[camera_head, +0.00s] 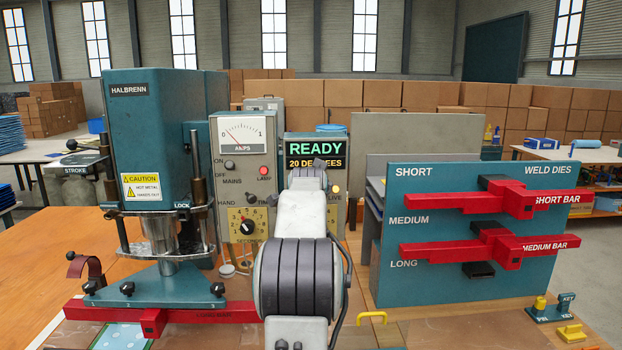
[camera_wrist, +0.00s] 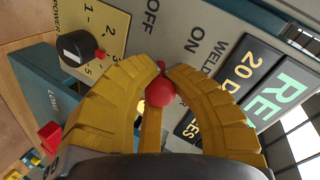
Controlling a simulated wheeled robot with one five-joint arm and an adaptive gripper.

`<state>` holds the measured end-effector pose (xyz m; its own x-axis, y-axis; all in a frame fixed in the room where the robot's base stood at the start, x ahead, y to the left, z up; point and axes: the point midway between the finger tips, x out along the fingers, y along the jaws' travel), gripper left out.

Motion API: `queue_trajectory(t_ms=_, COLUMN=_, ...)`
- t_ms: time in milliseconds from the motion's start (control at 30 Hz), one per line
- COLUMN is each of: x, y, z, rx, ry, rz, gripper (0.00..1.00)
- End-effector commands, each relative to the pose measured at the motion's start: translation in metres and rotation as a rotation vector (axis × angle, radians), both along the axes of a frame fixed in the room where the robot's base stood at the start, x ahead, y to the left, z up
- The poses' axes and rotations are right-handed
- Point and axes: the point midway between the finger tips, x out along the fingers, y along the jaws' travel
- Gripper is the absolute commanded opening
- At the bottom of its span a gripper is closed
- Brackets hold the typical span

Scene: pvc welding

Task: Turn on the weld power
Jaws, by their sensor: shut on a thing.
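The weld power switch shows as a round red knob (camera_wrist: 160,93) in the wrist view. It stands out from a grey panel (camera_wrist: 130,52) marked OFF, ON and WELD. My gripper (camera_wrist: 163,72) has its two yellow ribbed fingers closed around this knob. The fingers hide the switch's lever and base, so I cannot tell which way it is set. In the head view my arm covers the gripper and the switch. Above my arm the display (camera_head: 316,146) reads READY and 20 DEGREES. A small yellow lamp (camera_head: 336,189) sits near the word LIVE.
A black POWER dial (camera_wrist: 76,48) sits beside my fingers. To the left stand a grey cabinet (camera_head: 231,165) with an AMPS meter and a teal press (camera_head: 153,105). A teal rack (camera_head: 440,280) with red bars stands on the right.

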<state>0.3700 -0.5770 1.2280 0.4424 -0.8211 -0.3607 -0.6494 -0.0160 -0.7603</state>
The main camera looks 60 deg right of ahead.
Motion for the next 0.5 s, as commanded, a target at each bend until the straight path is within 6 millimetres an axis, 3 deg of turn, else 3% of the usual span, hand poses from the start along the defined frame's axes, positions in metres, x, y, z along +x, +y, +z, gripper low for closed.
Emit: queue_trajectory(t_ms=500, x=0.0006, y=-0.0005, z=0.0026, rx=0.027, ry=0.018, rz=0.001, gripper=0.00)
